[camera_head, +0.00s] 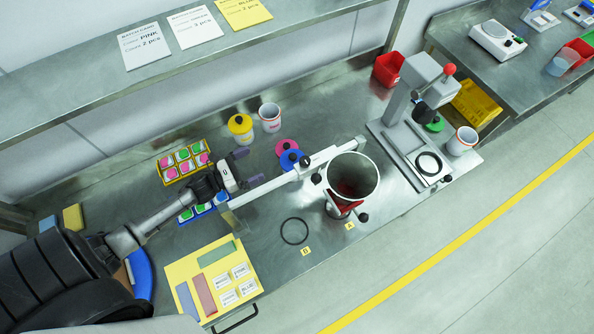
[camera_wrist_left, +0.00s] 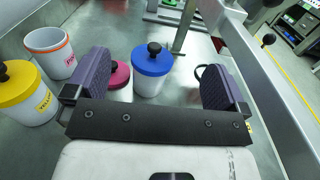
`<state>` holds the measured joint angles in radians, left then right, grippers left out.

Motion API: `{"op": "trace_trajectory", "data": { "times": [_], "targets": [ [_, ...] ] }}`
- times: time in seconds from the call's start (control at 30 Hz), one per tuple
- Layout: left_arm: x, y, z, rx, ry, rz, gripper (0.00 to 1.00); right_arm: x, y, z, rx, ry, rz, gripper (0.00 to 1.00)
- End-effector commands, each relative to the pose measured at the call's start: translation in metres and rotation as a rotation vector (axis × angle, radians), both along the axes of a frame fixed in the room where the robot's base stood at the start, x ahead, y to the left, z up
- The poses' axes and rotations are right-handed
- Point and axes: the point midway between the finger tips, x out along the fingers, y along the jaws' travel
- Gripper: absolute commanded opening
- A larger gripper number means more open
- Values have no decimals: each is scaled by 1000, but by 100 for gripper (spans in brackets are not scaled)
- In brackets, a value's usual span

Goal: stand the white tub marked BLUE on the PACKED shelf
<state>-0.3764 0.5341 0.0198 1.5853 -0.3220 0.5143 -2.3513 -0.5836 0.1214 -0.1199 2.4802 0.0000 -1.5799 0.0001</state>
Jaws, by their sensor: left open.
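A white tub with a blue lid and black knob shows in the wrist view (camera_wrist_left: 151,84). Its marking cannot be read. In the head view its blue lid (camera_head: 290,162) shows beside the white bar of the drum stand, which hides much of the body. My left gripper (camera_head: 248,167) is open and empty, to the left of this tub. In the wrist view the tub stands ahead, between the lines of the two purple fingers, and apart from them. A metal shelf (camera_head: 70,88) runs above the bench at the back. No PACKED label is readable. My right gripper is not in view.
A yellow-lidded tub (camera_head: 240,128), an open white tub (camera_head: 270,118) and a pink lid (camera_head: 287,147) are close by. The metal drum (camera_head: 353,177) and its bar stand right of the gripper. Batch cards (camera_head: 146,46) occupy part of the shelf; its left stretch is clear.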

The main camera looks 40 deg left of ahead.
Motion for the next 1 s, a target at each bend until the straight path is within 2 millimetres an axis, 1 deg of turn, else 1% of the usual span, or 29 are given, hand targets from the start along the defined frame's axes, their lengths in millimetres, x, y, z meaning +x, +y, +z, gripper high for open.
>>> {"op": "trace_trajectory", "data": {
  "times": [0.03,0.2,0.3,0.4,0.53,0.67,0.73,0.87,1.0],
  "targets": [
    [0,0,-25,0,0,0,100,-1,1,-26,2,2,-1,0],
    [0,0,-75,0,0,0,100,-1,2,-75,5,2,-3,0],
    [0,0,-98,0,-1,0,100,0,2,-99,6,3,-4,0],
    [0,0,-116,0,-1,0,100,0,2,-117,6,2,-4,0],
    [0,0,-130,0,-1,0,100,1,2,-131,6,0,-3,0],
    [2,-1,-136,0,-1,0,100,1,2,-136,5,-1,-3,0],
    [7,-2,-136,-1,-2,0,100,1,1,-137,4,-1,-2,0],
    [26,-10,-135,0,-4,-1,100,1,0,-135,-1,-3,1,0],
    [49,-19,-135,-1,-4,-1,100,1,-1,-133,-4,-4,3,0]
  ]
}}
